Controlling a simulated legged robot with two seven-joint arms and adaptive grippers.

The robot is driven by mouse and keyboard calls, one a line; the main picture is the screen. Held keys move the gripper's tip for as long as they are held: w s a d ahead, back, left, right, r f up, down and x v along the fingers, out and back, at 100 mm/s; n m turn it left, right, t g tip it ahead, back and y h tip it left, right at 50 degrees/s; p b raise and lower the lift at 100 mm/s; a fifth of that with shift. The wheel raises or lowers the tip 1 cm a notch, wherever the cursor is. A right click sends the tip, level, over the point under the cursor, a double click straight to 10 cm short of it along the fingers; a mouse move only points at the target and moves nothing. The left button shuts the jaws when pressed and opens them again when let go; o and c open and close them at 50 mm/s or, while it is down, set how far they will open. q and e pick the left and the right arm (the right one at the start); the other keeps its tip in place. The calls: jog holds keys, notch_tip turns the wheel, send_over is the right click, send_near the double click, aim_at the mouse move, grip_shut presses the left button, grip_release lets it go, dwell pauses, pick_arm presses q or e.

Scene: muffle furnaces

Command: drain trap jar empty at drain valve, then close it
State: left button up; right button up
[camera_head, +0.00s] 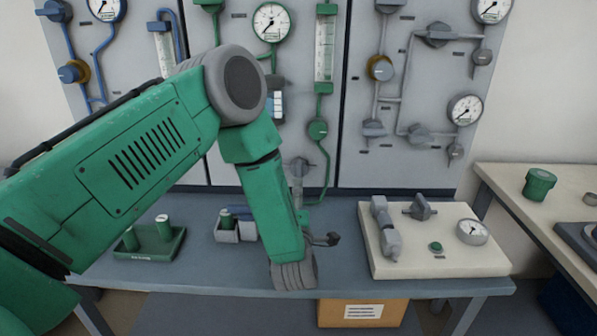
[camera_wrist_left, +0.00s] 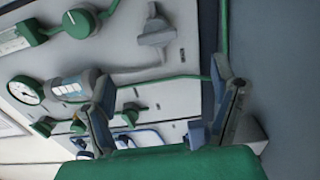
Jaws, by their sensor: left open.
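My left gripper (camera_head: 325,240) hangs low in front of the panel, mostly hidden behind my wrist in the head view. In the left wrist view its two fingers (camera_wrist_left: 165,85) stand wide apart with nothing visible between them. A grey valve handle (camera_head: 300,167) sits low on the middle panel, just above the gripper; it also shows in the left wrist view (camera_wrist_left: 155,35), beyond the fingers and apart from them. A pale narrow shape below the handle, partly behind my forearm, may be the trap jar; I cannot make out its contents. My right gripper is not in view.
A green tray (camera_head: 150,245) with upright green cylinders and a small grey box (camera_head: 237,230) stand on the bench (camera_head: 210,270). A cream block (camera_head: 435,262) with valves and a gauge is at right. A green flow-meter knob (camera_head: 317,129) and tubing are above the gripper.

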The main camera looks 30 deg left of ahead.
aim_at(299, 174)
pick_arm(q)
jog(key=b+x, duration=0.1)
jog(key=x, duration=1.1)
jog(key=shift+w+a, duration=0.2)
jog(key=shift+a, duration=0.15)
jog(key=shift+w+d, duration=0.1)
jog(key=shift+w, duration=0.05)
jog(key=shift+d+r, duration=0.25)
jog(key=shift+d, duration=0.15)
jog(key=shift+a, duration=0.15)
jog(key=c, duration=1.1)
jog(key=shift+a, duration=0.15)
jog(key=shift+c, duration=0.3)
